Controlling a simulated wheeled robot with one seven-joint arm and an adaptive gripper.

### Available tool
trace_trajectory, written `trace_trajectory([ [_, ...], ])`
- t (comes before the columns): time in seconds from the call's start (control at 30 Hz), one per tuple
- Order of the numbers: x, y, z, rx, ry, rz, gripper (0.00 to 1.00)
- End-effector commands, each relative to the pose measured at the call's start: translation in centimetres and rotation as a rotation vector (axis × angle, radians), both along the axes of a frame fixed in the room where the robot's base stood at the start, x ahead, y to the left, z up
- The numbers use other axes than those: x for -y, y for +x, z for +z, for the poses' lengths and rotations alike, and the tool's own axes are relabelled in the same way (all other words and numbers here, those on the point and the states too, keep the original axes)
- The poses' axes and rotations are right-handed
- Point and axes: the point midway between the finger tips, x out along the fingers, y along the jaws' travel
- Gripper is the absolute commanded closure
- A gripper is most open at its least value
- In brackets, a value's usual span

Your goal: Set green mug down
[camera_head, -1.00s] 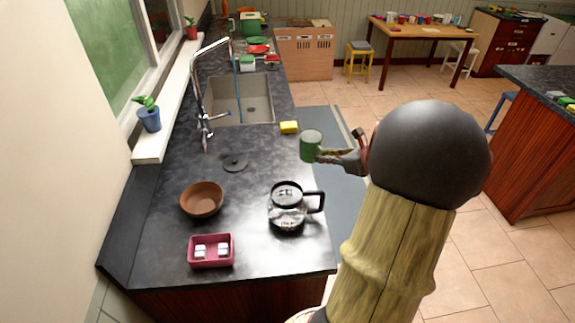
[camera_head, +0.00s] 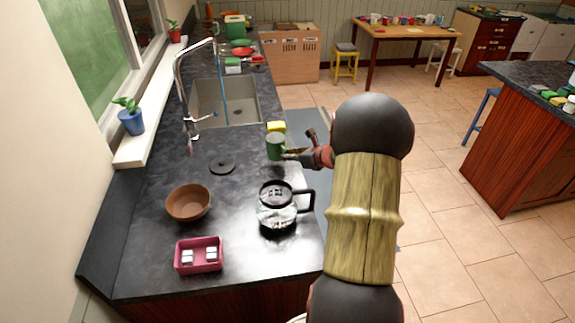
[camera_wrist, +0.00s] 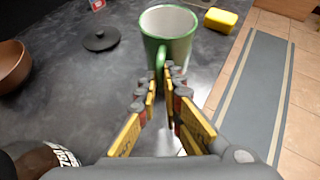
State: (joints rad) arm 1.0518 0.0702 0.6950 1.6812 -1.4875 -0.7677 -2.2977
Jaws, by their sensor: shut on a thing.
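The green mug (camera_head: 276,147) is upright at the right edge of the dark counter (camera_head: 245,185), between the sink and the glass pot. It also shows in the wrist view (camera_wrist: 166,38), with its pale, empty inside and its handle toward me. My gripper (camera_head: 290,153) reaches in from the right and is shut on the mug's handle; the fingers (camera_wrist: 168,72) close around it in the wrist view. I cannot tell whether the mug's base touches the counter.
A glass pot with a black handle (camera_head: 278,210) stands nearer on the counter. A brown bowl (camera_head: 188,203), a pink tray (camera_head: 180,262) with white cubes and a black lid (camera_head: 222,165) are left. A yellow sponge (camera_head: 276,127) lies just beyond the mug. Bare counter lies left of the mug.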

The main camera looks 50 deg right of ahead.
Motion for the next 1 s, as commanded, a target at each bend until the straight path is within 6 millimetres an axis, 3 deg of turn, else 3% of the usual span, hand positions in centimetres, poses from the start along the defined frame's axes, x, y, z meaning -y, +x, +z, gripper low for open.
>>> trace_trajectory([
  [0.33, 0.2, 0.8, -3.8, 0.001, 0.001, -0.001, 1.00],
  [0.7, 0.2, 0.8, -4.1, 0.002, -0.002, 0.000, 1.00],
  [0.73, 0.2, 0.8, -4.1, 0.000, 0.000, 0.000, 0.91],
  [1.0, 0.2, 0.8, -4.1, 0.000, 0.000, 0.000, 0.76],
])
